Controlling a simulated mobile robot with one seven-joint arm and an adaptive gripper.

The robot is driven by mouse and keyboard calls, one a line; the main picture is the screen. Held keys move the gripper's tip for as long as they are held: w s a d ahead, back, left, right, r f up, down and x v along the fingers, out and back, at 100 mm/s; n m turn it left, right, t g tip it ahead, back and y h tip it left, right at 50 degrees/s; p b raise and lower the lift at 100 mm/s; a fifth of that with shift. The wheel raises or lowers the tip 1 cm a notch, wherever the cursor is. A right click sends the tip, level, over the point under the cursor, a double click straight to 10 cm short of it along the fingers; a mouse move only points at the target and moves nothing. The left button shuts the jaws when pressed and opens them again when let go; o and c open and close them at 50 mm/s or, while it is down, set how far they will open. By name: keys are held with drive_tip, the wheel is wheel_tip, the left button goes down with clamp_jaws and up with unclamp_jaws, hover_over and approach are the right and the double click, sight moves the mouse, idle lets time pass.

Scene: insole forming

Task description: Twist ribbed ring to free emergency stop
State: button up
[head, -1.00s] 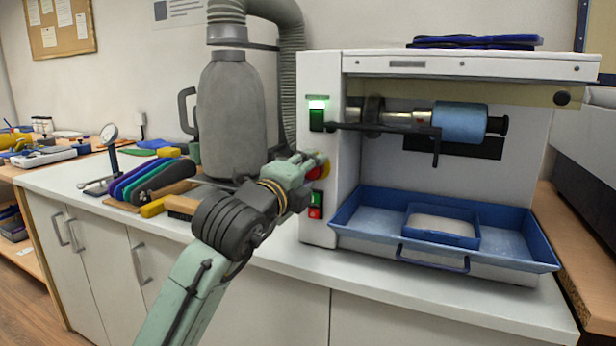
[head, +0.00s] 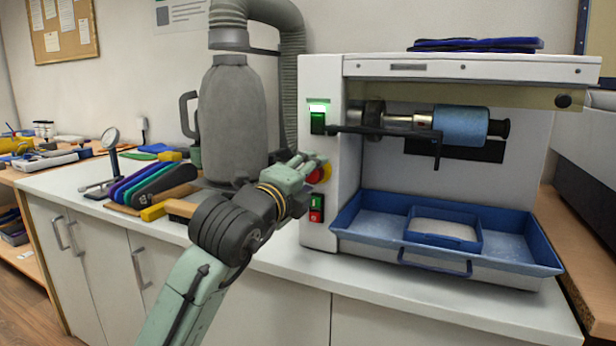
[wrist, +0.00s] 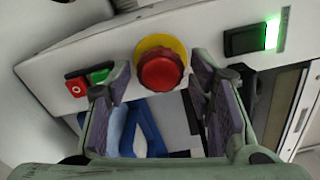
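The emergency stop is a red ribbed knob (wrist: 161,70) on a yellow disc (wrist: 157,44) in the wrist view, on the white front panel of the machine. In the head view the red knob (head: 316,175) shows partly behind my gripper (head: 305,165). My gripper (wrist: 160,88) is open. In the wrist view one finger is at the left and one at the right of the knob, with a gap on each side. The fingertips reach close to the knob; I cannot tell if they are level with it.
Green and red push buttons (head: 316,207) sit below the stop. A lit green switch (head: 318,118) is above it. A blue tray (head: 520,235) stands at the right under a blue roller (head: 461,125). A grey dust canister (head: 230,115) stands behind my arm.

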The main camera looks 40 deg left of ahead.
drive_tip(key=shift+o, duration=0.5)
drive_tip(key=b+v, duration=0.2)
drive_tip(key=v, duration=0.7)
idle(0.5)
